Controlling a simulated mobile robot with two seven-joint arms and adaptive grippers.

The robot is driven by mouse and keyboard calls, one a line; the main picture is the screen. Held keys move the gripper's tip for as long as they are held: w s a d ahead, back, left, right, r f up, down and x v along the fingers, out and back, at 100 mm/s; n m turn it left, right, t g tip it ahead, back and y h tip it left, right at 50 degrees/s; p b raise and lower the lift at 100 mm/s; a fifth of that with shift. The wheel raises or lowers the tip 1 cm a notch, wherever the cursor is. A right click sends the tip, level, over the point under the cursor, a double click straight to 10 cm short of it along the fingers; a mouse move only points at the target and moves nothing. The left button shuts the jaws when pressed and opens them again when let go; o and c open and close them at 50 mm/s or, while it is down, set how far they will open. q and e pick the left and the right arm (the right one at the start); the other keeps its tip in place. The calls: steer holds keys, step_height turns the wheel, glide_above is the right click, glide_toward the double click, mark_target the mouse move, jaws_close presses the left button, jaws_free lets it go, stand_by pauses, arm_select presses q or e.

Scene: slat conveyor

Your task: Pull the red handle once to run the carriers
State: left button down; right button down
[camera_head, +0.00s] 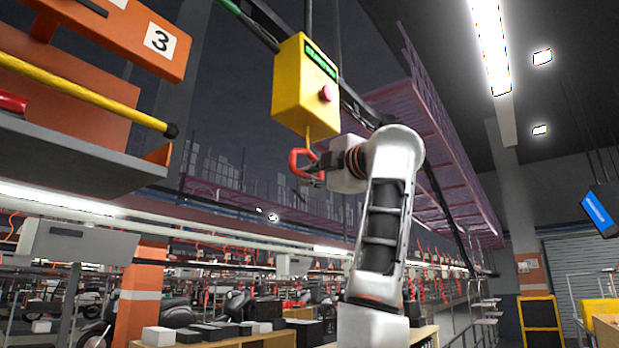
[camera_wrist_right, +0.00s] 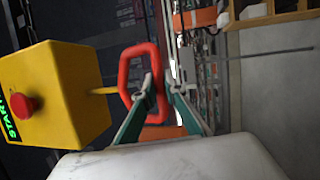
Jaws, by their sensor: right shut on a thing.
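The red handle (camera_head: 297,161) is a loop that hangs on a short yellow cord below a yellow control box (camera_head: 291,97). The box has a green lit label and a red button (camera_head: 326,93). My right gripper (camera_head: 312,172) reaches up from below and is shut on the handle. In the right wrist view the handle (camera_wrist_right: 136,60) has its near side between the fingertips (camera_wrist_right: 160,92). The yellow box (camera_wrist_right: 60,95) and its START label show at the left there. My left gripper is not in view.
An orange carrier (camera_head: 110,35) marked 3 hangs at the upper left with a yellow bar. A wooden bench (camera_head: 270,340) with dark and white boxes stands below. A blue screen (camera_head: 597,209) hangs at the far right. Open space surrounds the box.

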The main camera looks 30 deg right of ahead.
steer(key=c, duration=2.1)
jaws_free()
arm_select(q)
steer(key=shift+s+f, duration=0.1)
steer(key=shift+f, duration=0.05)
